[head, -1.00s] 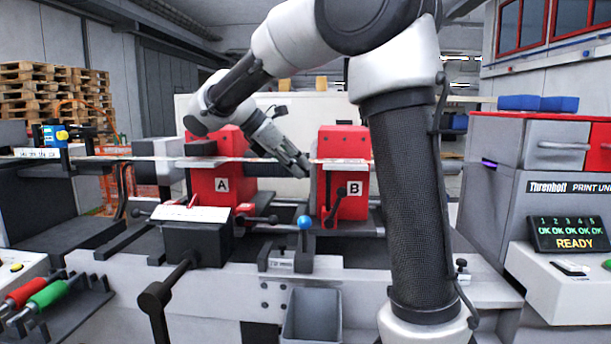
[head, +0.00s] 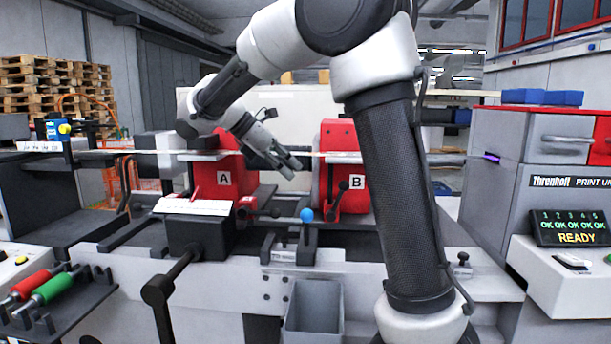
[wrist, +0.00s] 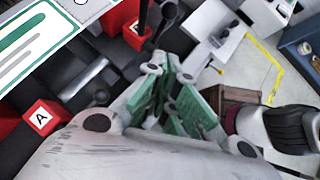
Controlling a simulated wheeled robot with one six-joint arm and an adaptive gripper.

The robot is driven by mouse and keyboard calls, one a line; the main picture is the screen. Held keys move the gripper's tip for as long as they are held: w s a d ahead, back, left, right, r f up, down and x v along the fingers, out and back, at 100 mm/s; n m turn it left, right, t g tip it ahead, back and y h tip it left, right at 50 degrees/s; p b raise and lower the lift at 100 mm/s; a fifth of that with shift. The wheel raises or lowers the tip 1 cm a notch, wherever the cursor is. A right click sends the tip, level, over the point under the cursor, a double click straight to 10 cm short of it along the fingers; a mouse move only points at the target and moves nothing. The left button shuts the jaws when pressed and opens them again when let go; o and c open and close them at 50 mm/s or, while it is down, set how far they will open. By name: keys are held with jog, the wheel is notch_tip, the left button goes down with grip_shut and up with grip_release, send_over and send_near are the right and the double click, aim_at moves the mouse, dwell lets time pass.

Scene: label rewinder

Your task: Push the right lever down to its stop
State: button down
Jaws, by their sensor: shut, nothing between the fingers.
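The right lever (head: 336,201) is a black handle with a ball knob on the front of red block B (head: 328,150); its knob end points up. My gripper (head: 290,172) is shut and empty, in the gap between red block A (head: 212,178) and block B, to the upper left of the right lever and apart from it in the head view. In the wrist view the green-padded fingers (wrist: 178,112) are close together. A black rod and knob (wrist: 169,11) show beyond them at the top; I cannot tell surely whether that is the right lever.
A blue-knobbed lever (head: 306,216) stands low between the blocks. Another black lever (head: 266,212) sticks out beside block A. A pale web (head: 130,152) runs across above. A grey bin (head: 314,310) hangs in front. My arm covers the area right of block B.

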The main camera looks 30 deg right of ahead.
send_near(338, 201)
jog(key=f, duration=0.2)
jog(key=shift+s+d, duration=0.15)
jog(key=shift+d, duration=0.7)
jog(key=shift+s+d, duration=0.15)
jog(key=shift+d, duration=0.7)
jog(key=shift+s+d, duration=0.65)
jog(key=shift+d, duration=0.35)
jog(key=shift+a, duration=0.1)
